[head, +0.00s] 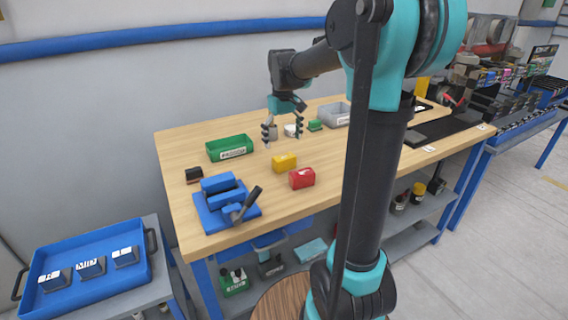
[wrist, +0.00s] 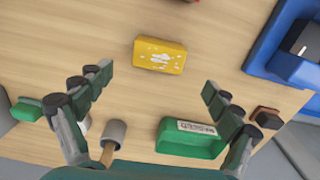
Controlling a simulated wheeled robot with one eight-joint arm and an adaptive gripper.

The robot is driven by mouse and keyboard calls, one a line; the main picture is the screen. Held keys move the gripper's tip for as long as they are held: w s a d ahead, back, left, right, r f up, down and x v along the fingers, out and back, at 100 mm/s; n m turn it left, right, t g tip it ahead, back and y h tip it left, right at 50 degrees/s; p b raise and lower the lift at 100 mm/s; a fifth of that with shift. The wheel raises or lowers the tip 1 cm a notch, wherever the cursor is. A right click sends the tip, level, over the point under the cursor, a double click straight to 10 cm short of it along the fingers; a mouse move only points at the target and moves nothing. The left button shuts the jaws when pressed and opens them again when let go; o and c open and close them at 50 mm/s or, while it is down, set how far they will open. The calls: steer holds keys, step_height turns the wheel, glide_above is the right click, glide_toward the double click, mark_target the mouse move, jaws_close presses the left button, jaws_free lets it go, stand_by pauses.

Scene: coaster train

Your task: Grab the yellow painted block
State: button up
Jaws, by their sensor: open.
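The yellow painted block (head: 284,163) lies on the wooden workbench, left of the red block (head: 301,178). In the wrist view the yellow block (wrist: 160,55) has worn pale patches on its face and sits beyond the fingertips, between their lines. My gripper (head: 283,132) is open and empty, above the bench and behind the yellow block in the head view. Its two fingers (wrist: 158,80) are spread wide in the wrist view. Nothing is between them at the tips, and they are apart from the block.
A green bin (head: 229,148) and blue vise (head: 226,203) stand to the left on the bench. A grey bin (head: 334,114) and small green block (head: 315,125) are at the back. A grey cylinder with a wooden handle (wrist: 113,134) lies near my left finger.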

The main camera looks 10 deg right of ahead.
mark_target(284, 156)
steer(key=shift+s+d+f, duration=0.1)
steer(key=shift+f, duration=1.7)
steer(key=shift+s+d+f, duration=0.1)
steer(key=shift+f, duration=1.7)
steer(key=c, duration=1.6)
steer(key=shift+r, duration=0.2)
